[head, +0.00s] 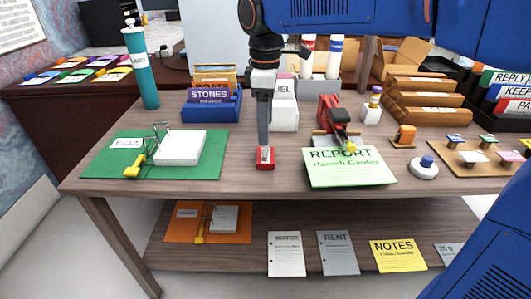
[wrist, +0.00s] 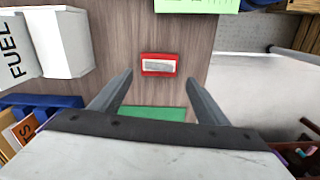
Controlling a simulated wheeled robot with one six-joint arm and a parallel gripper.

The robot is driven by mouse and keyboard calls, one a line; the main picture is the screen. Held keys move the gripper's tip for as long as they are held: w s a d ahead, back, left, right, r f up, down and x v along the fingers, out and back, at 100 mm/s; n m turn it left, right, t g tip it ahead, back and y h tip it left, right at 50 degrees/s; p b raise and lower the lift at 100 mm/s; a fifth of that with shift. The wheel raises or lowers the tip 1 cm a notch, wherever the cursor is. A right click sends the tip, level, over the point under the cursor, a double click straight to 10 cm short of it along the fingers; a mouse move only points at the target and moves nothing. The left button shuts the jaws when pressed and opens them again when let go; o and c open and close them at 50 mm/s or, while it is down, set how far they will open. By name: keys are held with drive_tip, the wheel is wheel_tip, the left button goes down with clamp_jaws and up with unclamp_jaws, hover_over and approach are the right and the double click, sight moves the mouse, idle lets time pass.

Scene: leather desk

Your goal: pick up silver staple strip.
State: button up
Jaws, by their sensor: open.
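The silver staple strip (wrist: 158,66) lies in a small red holder (wrist: 147,58) on the wooden desk. In the head view the red holder (head: 266,166) is near the desk's front edge, and my gripper hides much of it. My gripper (head: 264,146) points down just over or behind the holder. In the wrist view my gripper (wrist: 159,77) has its two fingers spread wide, with nothing between them. There the strip shows just past the fingertips, roughly midway between them. I cannot tell the exact height gap.
A green mat (head: 100,161) with a white pad lies to the left. A green report (head: 348,177) and a red stapler (head: 328,108) are to the right. A white box (head: 284,118) and a blue bin (head: 213,112) stand behind. Bare wood surrounds the holder.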

sight(264, 150)
drive_tip(key=shift+w+a+f, duration=0.1)
drive_tip(key=shift+f, duration=1.65)
drive_tip(key=shift+a+f, duration=0.1)
drive_tip(key=shift+f, duration=1.6)
drive_tip(key=c, duration=1.1)
